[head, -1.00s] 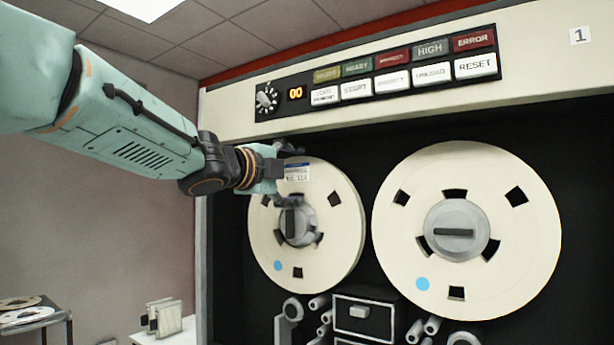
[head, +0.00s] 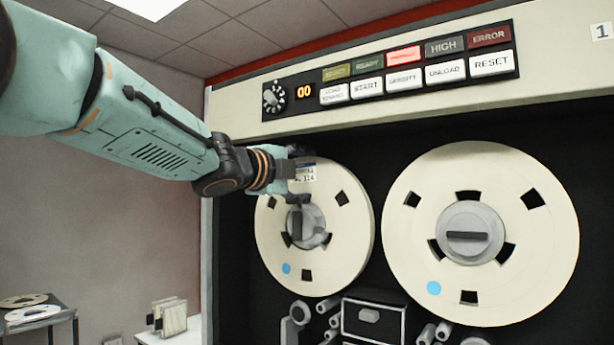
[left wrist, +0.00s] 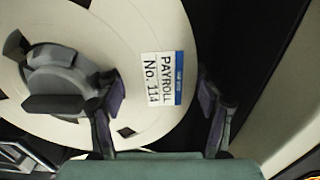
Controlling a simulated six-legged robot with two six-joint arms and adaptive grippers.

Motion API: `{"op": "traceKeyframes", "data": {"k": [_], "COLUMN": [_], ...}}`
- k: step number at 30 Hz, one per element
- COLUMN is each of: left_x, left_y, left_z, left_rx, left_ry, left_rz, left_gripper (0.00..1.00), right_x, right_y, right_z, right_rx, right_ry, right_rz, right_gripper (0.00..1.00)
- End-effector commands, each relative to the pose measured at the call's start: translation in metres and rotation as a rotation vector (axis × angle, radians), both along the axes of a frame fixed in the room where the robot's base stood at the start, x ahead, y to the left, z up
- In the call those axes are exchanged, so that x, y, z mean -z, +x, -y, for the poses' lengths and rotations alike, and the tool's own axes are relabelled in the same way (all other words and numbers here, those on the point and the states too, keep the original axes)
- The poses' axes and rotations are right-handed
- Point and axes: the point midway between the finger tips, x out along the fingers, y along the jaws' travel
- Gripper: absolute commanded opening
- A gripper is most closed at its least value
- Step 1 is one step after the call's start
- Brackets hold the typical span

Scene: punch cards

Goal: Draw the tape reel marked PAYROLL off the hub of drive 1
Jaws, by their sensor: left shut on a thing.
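The PAYROLL reel (head: 345,245) is a cream disc with square holes and a blue dot, on the left hub (head: 312,228) of the drive. Its white and blue label (left wrist: 162,78) reads PAYROLL No. 114 in the left wrist view. The grey hub with its bar handle (left wrist: 55,103) sits in the reel's centre; I cannot tell any gap behind the reel. My left gripper (head: 302,176) is shut on the reel near its upper rim. In the left wrist view its fingers (left wrist: 163,93) lie either side of the label, one over the face, one by the rim. My right gripper is out of view.
A second cream reel (head: 530,250) is close on the right. The control panel (head: 390,75) with a lit lamp is above; guide rollers (head: 300,312) and a box (head: 370,318) are below. A table with reels (head: 30,315) stands at far left, with open room between.

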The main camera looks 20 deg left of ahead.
Motion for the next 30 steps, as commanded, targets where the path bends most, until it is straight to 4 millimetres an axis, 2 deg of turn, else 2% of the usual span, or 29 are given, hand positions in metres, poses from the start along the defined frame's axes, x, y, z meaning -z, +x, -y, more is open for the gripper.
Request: {"op": "traceKeyframes", "data": {"k": [1,12,29,30], "left_x": [-0.0001,-0.0036,-0.0055,-0.0052], "left_y": [0.0003,0.0008,0.0007,0.0007], "left_z": [0.0007,0.0010,0.0008,0.0008], "left_rx": [0.002,0.004,0.003,0.003], "left_ry": [-0.001,-0.003,-0.003,-0.003], "left_rz": [0.001,0.006,0.005,0.005], "left_gripper": [0.36,0.06,0.06,0.70], "right_x": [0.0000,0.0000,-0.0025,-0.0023], "right_y": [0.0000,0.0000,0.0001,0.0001], "right_z": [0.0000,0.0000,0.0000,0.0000], "right_rx": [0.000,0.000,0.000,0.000], "right_ry": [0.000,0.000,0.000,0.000], "right_rz": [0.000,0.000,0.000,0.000], "right_gripper": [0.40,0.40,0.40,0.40]}}
